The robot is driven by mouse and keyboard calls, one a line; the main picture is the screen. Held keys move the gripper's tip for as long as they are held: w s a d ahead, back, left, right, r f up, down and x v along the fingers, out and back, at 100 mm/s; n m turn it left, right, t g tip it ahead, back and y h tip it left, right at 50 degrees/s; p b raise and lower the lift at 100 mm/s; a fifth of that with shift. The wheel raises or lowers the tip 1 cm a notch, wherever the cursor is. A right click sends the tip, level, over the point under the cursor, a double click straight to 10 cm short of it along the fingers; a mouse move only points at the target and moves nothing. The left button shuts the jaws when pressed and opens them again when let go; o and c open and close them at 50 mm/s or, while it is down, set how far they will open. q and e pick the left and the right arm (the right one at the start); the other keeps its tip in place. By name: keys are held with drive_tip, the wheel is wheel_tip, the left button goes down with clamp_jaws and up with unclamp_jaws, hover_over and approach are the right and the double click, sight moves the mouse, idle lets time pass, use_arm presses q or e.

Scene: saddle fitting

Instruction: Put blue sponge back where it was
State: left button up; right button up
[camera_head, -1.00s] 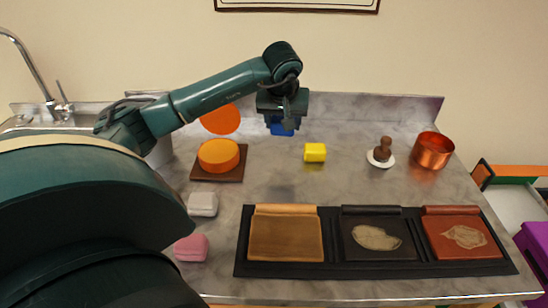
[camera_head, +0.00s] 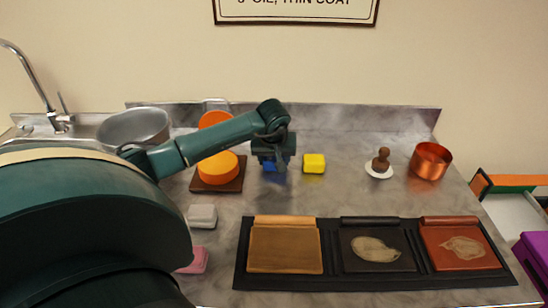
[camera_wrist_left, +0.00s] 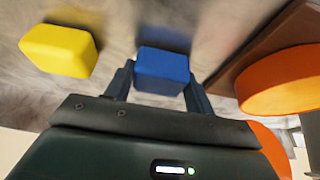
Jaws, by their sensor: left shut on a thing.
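The blue sponge (camera_head: 270,166) is mostly hidden by my left gripper (camera_head: 273,162) in the head view. In the left wrist view the blue sponge (camera_wrist_left: 162,70) sits between the two fingers of my left gripper (camera_wrist_left: 158,80), which is shut on it. The sponge is between the orange round block on its board and the yellow sponge (camera_head: 314,163). I cannot tell whether it touches the counter. The yellow sponge also shows in the left wrist view (camera_wrist_left: 60,50), apart from the blue one. My right gripper is not in view.
An orange round block (camera_head: 218,167) rests on a brown board (camera_head: 232,186). White (camera_head: 202,216) and pink (camera_head: 194,260) blocks lie near my left arm. A black tray (camera_head: 335,278) with three panels is in front. A brown-handled tool (camera_head: 381,160) and copper pot (camera_head: 431,160) stand right.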

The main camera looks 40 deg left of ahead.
use_arm(q)
drive_tip(key=shift+f, duration=0.1)
drive_tip(key=o, duration=1)
drive_tip(key=shift+c, duration=0.2)
drive_tip(key=shift+r, duration=0.3)
drive_tip(key=v, duration=1.1)
drive_tip(key=shift+r, duration=0.35)
